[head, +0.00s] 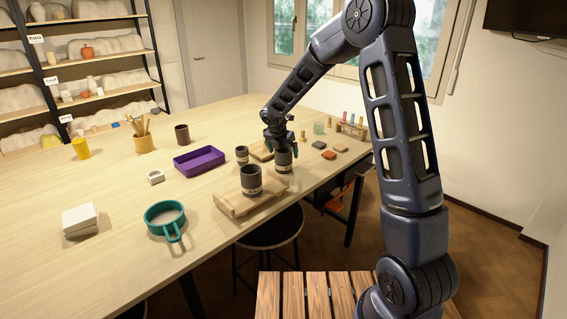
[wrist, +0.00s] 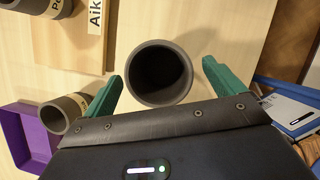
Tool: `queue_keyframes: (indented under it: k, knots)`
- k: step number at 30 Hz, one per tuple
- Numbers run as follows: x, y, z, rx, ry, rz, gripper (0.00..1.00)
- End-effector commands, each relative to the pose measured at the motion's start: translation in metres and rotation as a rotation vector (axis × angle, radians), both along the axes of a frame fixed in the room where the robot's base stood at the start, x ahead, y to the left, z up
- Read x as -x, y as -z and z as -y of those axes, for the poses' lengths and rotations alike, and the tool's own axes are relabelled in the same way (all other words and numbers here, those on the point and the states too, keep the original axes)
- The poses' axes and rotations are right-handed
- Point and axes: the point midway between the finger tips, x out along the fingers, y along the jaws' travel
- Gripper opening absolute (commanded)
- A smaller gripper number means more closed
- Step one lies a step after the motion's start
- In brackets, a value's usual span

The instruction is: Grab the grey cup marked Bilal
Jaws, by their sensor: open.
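A dark grey cup (head: 284,160) with a pale band stands at the table's right edge, below my gripper (head: 276,140). In the wrist view this cup (wrist: 160,72) is seen from above, its round mouth between my two open green fingers. Its name is not readable. A second grey cup (head: 251,181) stands on a wooden board (head: 228,207); its banded lettering is only partly readable. A third grey cup (head: 242,154) stands behind it. In the wrist view, another banded cup (wrist: 66,112) is at lower left. I cannot tell which cup is marked Bilal.
In the wrist view a board (wrist: 62,48) bears a label beginning "Aik" (wrist: 95,16). A purple tray (head: 199,159), teal sieve (head: 165,222), brown cup (head: 181,134) and white block (head: 80,219) stand on the table (head: 120,190).

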Motion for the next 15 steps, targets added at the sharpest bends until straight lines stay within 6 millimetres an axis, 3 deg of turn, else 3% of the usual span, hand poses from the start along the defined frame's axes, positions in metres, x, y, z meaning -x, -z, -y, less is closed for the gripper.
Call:
queue_keyframes:
  k: [6, 14, 15]
  knots:
    - [-0.012, 0.027, 0.004, 0.001, -0.001, -0.002, 0.94]
    - [-0.014, 0.031, 0.005, 0.0, -0.001, 0.0, 0.94]
    - [-0.014, 0.031, 0.005, 0.0, -0.001, 0.0, 0.9]
